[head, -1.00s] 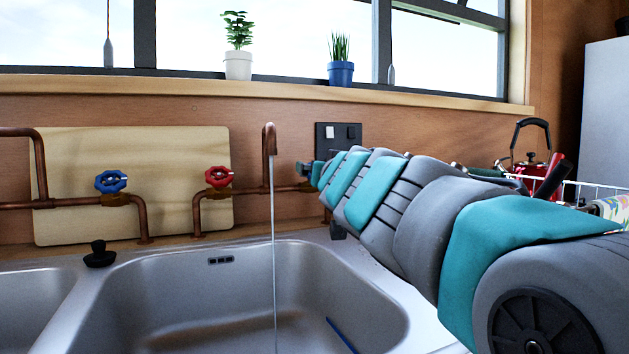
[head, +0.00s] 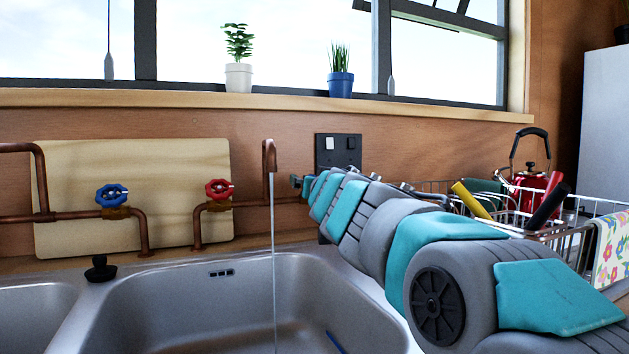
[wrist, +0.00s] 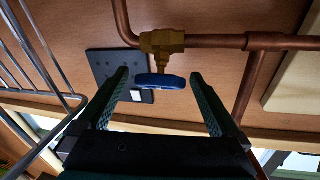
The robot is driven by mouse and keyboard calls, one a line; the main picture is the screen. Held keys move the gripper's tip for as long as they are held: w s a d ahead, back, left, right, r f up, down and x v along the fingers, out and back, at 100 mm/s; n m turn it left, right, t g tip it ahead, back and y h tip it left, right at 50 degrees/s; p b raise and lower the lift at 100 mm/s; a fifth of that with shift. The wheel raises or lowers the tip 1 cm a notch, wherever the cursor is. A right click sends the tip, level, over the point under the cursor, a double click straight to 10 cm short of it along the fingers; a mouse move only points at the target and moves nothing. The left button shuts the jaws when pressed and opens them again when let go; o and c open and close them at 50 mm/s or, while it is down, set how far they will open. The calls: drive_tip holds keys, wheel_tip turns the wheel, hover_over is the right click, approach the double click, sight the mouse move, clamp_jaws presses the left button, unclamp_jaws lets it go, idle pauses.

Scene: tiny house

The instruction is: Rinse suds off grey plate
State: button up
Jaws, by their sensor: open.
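My gripper (wrist: 160,76) is open in the wrist view. A blue valve handle (wrist: 161,82) on a brass fitting shows between its fingertips; I cannot tell whether they touch it. In the head view, my arm reaches to the wall right of the tap, and it mostly hides the gripper. A copper tap (head: 269,157) runs a thin stream of water (head: 273,260) into the steel sink (head: 190,305). A blue stick-like thing (head: 335,341) lies in the sink. I do not see the grey plate; the sink bottom is partly cut off.
A red valve (head: 219,189) and another blue valve (head: 112,195) sit on copper pipes (head: 75,216) left of the tap. A dark socket plate (head: 338,151) is on the wall. A wire rack (head: 580,247) and a red kettle (head: 529,181) stand to the right.

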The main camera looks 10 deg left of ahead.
drive_tip(key=c, duration=1.4)
drive_tip(key=shift+w+d+n+g+y+p, duration=0.15)
drive_tip(key=shift+n+g+y+p, duration=0.15)
drive_tip(key=shift+n+y+p, duration=0.5)
drive_tip(key=shift+r+n+g+y+p, duration=0.25)
drive_tip(key=shift+n+y+p, duration=0.25)
drive_tip(key=shift+n+p, duration=0.5)
drive_tip(key=shift+o, duration=0.2)
drive_tip(key=shift+a+f+n+g+y+p, duration=0.25)
drive_tip(key=shift+f+n+y+p, duration=0.1)
drive_tip(key=shift+p, duration=0.3)
drive_tip(key=o, duration=1.4)
drive_tip(key=shift+c, duration=0.2)
drive_tip(key=shift+f+b, duration=0.1)
drive_tip(key=shift+b, duration=0.4)
